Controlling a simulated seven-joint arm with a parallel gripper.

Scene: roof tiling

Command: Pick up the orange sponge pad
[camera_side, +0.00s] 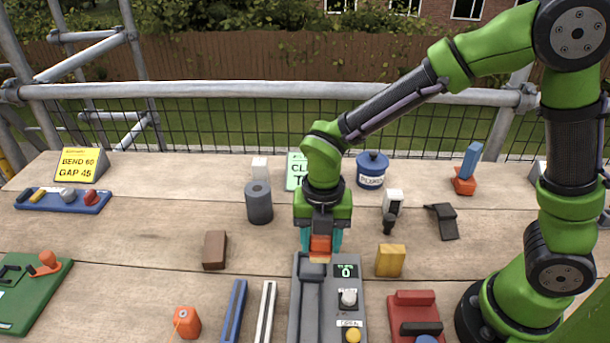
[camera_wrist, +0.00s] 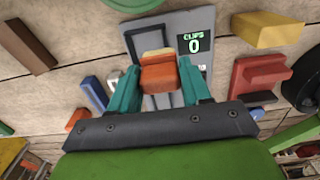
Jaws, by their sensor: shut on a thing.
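The orange sponge pad (camera_side: 320,245) is between the teal fingers of my gripper (camera_side: 321,239), which is shut on it. In the wrist view the pad (camera_wrist: 159,73) shows an orange body with a paler tan strip along its far edge. The teal fingertips (camera_wrist: 158,82) press on its left and right sides. In the side view the pad hangs at the back edge of the grey device (camera_side: 308,300). I cannot tell whether it touches the device or the table.
The grey device has a display reading 0. A brown block (camera_side: 215,250) lies to the left and a yellow block (camera_side: 390,260) to the right. A dark grey cylinder (camera_side: 259,203) and a blue pot (camera_side: 372,170) stand behind. A red piece (camera_side: 413,310) is at front right.

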